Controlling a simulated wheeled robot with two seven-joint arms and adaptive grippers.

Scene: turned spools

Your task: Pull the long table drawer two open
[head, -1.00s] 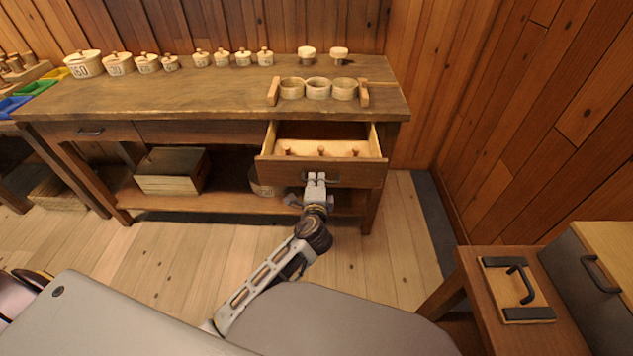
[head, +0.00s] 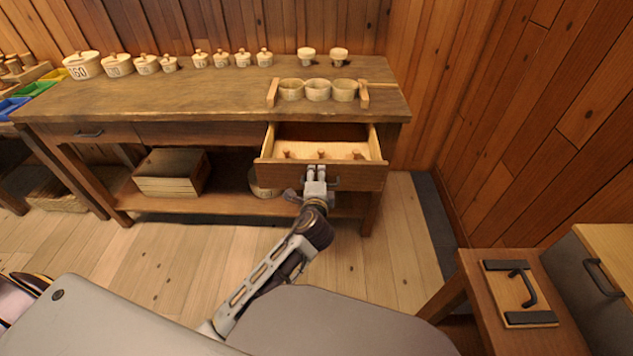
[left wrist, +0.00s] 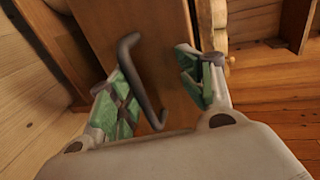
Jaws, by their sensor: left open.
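The drawer (head: 272,174) at the right end of the long wooden table (head: 215,97) stands pulled out, with its pale inside and three small pegs showing. Its dark bar handle (head: 334,182) is partly hidden behind my left gripper (head: 315,174). In the left wrist view the handle (left wrist: 141,82) lies between the two spread green-padded fingers of my left gripper (left wrist: 158,82), nearer the left finger. The fingers are open and not clamped on it. Whether the left finger touches the handle I cannot tell. My right gripper is not in view.
Cups in a wooden rack (head: 272,94) and several lidded jars stand on the tabletop. A wooden box (head: 170,172) sits on the lower shelf. A side table at the lower right bears a board with a black handle (head: 521,287) and a cabinet (head: 590,275).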

